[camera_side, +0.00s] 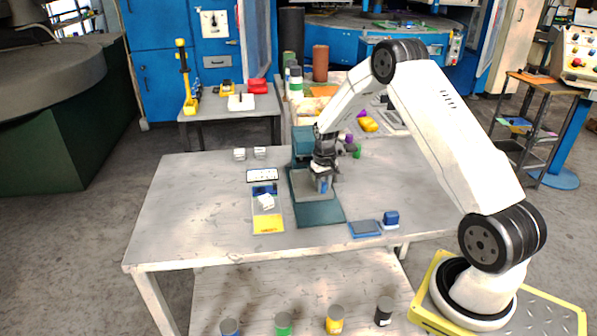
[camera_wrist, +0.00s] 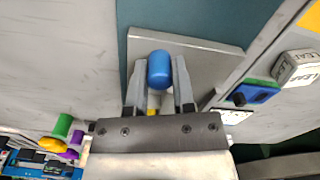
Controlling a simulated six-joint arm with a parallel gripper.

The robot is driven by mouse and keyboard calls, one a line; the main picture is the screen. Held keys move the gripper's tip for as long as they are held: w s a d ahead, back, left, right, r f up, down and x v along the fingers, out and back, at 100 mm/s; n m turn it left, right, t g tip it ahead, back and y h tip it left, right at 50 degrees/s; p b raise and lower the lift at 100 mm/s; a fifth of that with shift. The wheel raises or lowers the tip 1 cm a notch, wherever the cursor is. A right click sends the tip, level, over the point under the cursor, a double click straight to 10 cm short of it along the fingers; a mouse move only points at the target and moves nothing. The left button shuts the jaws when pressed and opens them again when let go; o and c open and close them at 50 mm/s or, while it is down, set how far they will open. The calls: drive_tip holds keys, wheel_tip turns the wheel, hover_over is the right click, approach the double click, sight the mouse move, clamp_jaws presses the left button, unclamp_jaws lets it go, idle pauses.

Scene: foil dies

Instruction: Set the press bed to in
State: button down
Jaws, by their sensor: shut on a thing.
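The press (camera_side: 302,143) is a teal stand on the table, with a flat teal base (camera_side: 320,214) reaching toward the front. The grey press bed (camera_side: 299,183) lies on this base, and bare teal shows in front of it. A blue knob (camera_side: 323,186) stands on the bed. My gripper (camera_side: 322,178) comes down from above, and its fingers are closed around the knob. In the wrist view the blue knob (camera_wrist: 159,70) sits between the two grey fingers, with the grey bed (camera_wrist: 215,62) beside them. My gripper partly hides the press head and the bed's back.
A blue pad (camera_side: 365,228) and blue block (camera_side: 391,218) lie right of the base. Green and purple handles (camera_side: 356,151) stand behind.

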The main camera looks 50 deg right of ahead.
drive_tip(key=shift+w+d, duration=0.45)
drive_tip(key=shift+w, duration=0.1)
drive_tip(key=shift+c, duration=2.3)
unclamp_jaws()
drive_tip(key=shift+s+r, duration=0.1)
wheel_tip(320, 180, up, 8)
drive_tip(key=shift+f, duration=0.2)
drive_tip(key=shift+a, duration=0.1)
